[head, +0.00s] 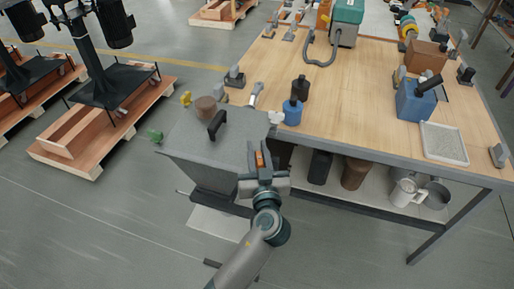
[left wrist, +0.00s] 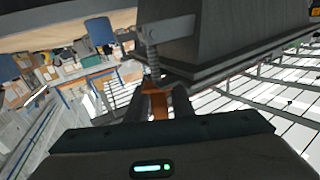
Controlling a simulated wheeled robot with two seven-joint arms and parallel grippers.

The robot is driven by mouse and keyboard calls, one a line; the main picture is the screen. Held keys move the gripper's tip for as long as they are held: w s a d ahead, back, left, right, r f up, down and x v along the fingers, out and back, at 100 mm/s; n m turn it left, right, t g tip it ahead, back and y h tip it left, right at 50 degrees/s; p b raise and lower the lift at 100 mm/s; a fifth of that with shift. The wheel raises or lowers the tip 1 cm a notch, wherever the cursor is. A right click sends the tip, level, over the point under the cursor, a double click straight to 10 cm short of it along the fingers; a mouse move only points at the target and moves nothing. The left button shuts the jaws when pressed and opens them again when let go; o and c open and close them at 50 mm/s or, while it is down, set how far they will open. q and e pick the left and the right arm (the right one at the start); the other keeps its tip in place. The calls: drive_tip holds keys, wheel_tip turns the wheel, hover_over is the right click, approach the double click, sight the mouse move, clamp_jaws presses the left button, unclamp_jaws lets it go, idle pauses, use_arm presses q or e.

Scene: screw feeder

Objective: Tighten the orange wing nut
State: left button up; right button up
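The orange wing nut (head: 260,158) is at the front right corner of the grey box-shaped feeder (head: 190,140). My left gripper (head: 258,155) reaches up from the bottom of the head view, with one finger on each side of the nut. In the left wrist view the orange nut (left wrist: 160,104) sits between the two fingers (left wrist: 162,106), which look closed against its sides. A threaded bolt or spring (left wrist: 152,60) runs from the nut to the grey feeder body. The fingers hide part of the nut. My right gripper is not in view.
Yellow (head: 186,98), green (head: 156,135) and white (head: 276,117) wing nuts sit at the feeder's other corners. The feeder lid has a black handle (head: 217,124). A wooden workbench (head: 365,100) stands right beside it, with bottles and bins. Open floor (head: 90,220) lies to the left.

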use_arm(q)
clamp_jaws()
drive_tip(key=shift+h, duration=0.5)
drive_tip(key=shift+d+m+h, duration=0.1)
drive_tip(key=shift+m+h, duration=0.4)
drive_tip(key=shift+m, duration=0.1)
drive_tip(key=m+h+p, duration=0.1)
drive_tip(key=h, duration=0.1)
drive_tip(key=d+m+h+p, duration=0.1)
drive_tip(key=h, duration=0.1)
drive_tip(key=m+g+h+p, duration=0.1)
drive_tip(key=m+h, duration=0.1)
drive_tip(key=shift+d, duration=0.25)
drive_tip(key=shift+s, duration=0.1)
drive_tip(key=shift+o, duration=2.1)
unclamp_jaws()
